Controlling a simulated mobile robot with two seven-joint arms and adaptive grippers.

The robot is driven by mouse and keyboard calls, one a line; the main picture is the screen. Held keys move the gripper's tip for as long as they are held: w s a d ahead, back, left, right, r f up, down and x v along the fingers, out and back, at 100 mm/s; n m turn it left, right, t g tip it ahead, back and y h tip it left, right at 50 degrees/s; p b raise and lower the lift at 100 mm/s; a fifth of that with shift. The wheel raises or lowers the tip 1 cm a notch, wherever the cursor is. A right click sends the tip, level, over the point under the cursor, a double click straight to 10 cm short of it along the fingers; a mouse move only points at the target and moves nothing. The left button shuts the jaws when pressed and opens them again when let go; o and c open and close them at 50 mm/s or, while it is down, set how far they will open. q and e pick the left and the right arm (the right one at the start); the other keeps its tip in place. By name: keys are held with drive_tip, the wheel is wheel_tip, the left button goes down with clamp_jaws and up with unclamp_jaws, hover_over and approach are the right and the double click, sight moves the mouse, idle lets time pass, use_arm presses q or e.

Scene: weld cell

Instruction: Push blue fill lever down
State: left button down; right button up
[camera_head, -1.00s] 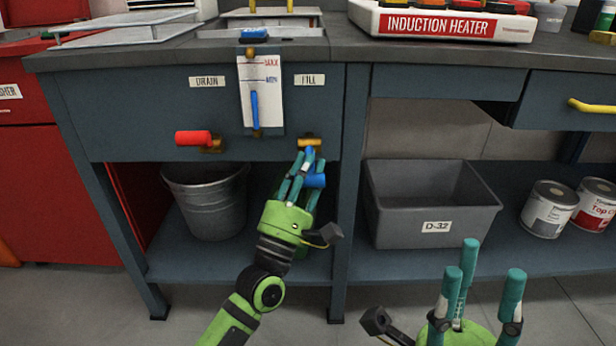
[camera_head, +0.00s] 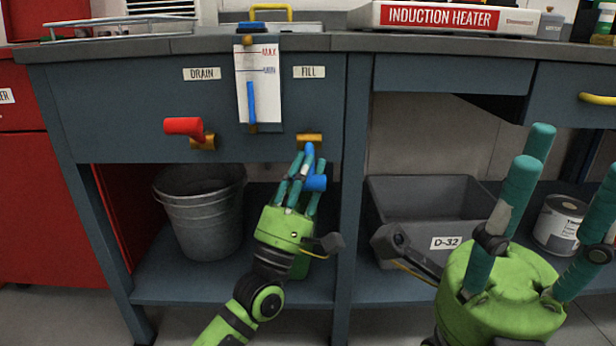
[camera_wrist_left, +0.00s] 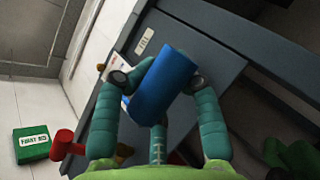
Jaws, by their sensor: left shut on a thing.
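The blue fill lever (camera_head: 316,183) hangs under the brass fitting (camera_head: 309,139) below the FILL label (camera_head: 309,72). My left gripper (camera_head: 305,172) is shut on the lever, its teal fingers around the blue handle. In the left wrist view the blue handle (camera_wrist_left: 163,84) lies between the fingers, and they partly cover it. My right gripper (camera_head: 545,205) is raised at the lower right, its fingers apart and nothing between them. The red drain lever (camera_head: 184,126) sticks out to the left under the DRAIN label (camera_head: 201,74).
A level gauge (camera_head: 260,100) with a blue column is on the panel. A metal bucket (camera_head: 203,215) and a grey bin marked D-32 (camera_head: 405,196) stand on the lower shelf. A can (camera_head: 560,222) is at the right. The induction heater (camera_head: 445,17) is on the bench.

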use_arm(q)
drive_tip(key=shift+d+f, duration=0.15)
drive_tip(key=shift+f, duration=0.45)
drive_tip(key=c, duration=1.1)
unclamp_jaws()
drive_tip(key=shift+o, duration=0.5)
drive_tip(key=shift+a, duration=0.2)
drive_tip(key=shift+r, duration=0.2)
drive_tip(key=v, duration=1.2)
drive_tip(key=shift+s, duration=0.1)
